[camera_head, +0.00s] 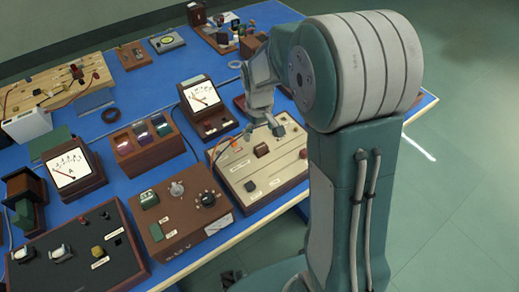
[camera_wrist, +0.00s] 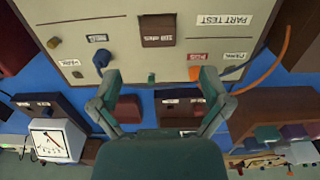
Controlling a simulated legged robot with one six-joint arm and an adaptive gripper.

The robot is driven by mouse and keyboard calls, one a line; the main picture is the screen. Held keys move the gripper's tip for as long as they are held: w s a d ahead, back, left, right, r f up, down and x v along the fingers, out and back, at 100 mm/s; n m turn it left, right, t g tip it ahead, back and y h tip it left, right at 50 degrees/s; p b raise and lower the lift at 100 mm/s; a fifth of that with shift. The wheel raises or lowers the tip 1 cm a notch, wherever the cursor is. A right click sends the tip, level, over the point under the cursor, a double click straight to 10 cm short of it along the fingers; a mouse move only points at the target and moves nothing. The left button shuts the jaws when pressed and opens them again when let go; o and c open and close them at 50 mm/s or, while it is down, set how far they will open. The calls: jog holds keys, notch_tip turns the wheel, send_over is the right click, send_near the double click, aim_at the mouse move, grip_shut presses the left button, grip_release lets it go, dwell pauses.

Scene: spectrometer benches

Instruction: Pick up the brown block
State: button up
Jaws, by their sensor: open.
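A small brown block (camera_head: 261,150) sits on the cream top of a flat test panel (camera_head: 236,171), near the front right of the bench. In the wrist view the brown block (camera_wrist: 157,24) is at the top middle of the panel (camera_wrist: 120,52), with a white label on or beside it. My gripper (camera_head: 263,131) is over the far part of the panel, just behind the block in the head view. In the wrist view my gripper (camera_wrist: 160,75) has its two fingers wide apart and nothing held between them. The block lies beyond the fingertips, apart from them.
A meter (camera_head: 200,97), a tray of coloured parts (camera_head: 147,157) and a knobbed brown box (camera_head: 165,235) crowd the bench left of the panel.

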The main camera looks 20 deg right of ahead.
aim_at(261, 146)
jog(key=shift+f, duration=0.8)
jog(key=f, duration=0.3)
jog(key=d+f, duration=0.1)
jog(key=shift+s+d+f, duration=0.1)
jog(key=shift+s+f, duration=0.2)
jog(key=shift+f, duration=0.2)
jog(key=shift+a, duration=0.65)
jog(key=shift+c, duration=0.9)
jog(key=c, duration=0.5)
jog(key=shift+d, duration=0.2)
jog(key=c, duration=0.5)
jog(key=shift+d, duration=0.2)
jog(key=shift+c, duration=0.5)
jog(key=shift+a, duration=0.1)
